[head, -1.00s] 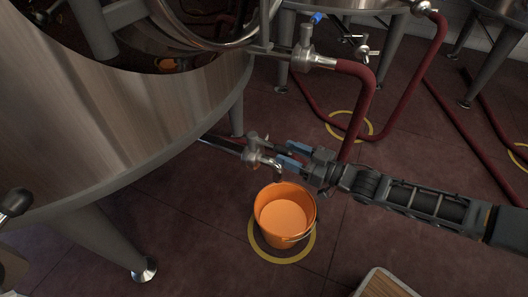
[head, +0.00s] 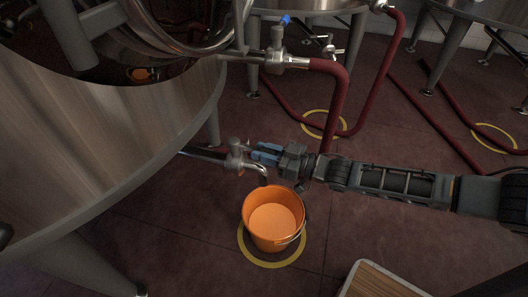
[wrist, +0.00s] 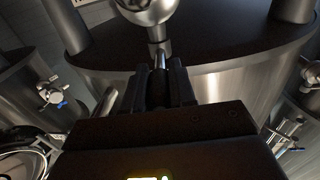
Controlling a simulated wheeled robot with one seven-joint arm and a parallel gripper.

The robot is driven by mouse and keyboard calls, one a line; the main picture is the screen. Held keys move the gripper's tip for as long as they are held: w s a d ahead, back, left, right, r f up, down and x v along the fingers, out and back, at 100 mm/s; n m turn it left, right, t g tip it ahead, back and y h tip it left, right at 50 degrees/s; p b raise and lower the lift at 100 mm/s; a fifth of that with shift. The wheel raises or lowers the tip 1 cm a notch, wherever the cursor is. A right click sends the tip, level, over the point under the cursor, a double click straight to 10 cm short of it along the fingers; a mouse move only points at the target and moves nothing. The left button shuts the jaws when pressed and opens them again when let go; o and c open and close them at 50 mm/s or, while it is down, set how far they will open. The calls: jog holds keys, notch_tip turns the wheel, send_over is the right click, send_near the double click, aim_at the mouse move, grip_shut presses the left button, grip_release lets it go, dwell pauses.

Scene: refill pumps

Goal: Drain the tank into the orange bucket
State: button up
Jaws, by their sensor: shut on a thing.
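The large steel tank (head: 100,150) fills the left of the head view. A metal drain tap (head: 236,161) sticks out low from it, with a curved spout (head: 262,174). The orange bucket (head: 272,240) stands upright on the floor under the spout, inside a yellow ring. Its inside is light orange; I cannot tell whether liquid is in it, and no stream shows. My gripper (head: 262,152) is at the tap, shut on its handle. In the wrist view, my gripper (wrist: 160,72) holds a thin metal lever (wrist: 160,55) below a round metal part (wrist: 147,10).
A red hose (head: 338,100) runs from an upper valve (head: 278,58) down to the floor behind my arm. A wood-topped, light-edged object (head: 380,280) stands at the bottom right. More tanks and hoses stand behind.

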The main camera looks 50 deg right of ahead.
grip_shut()
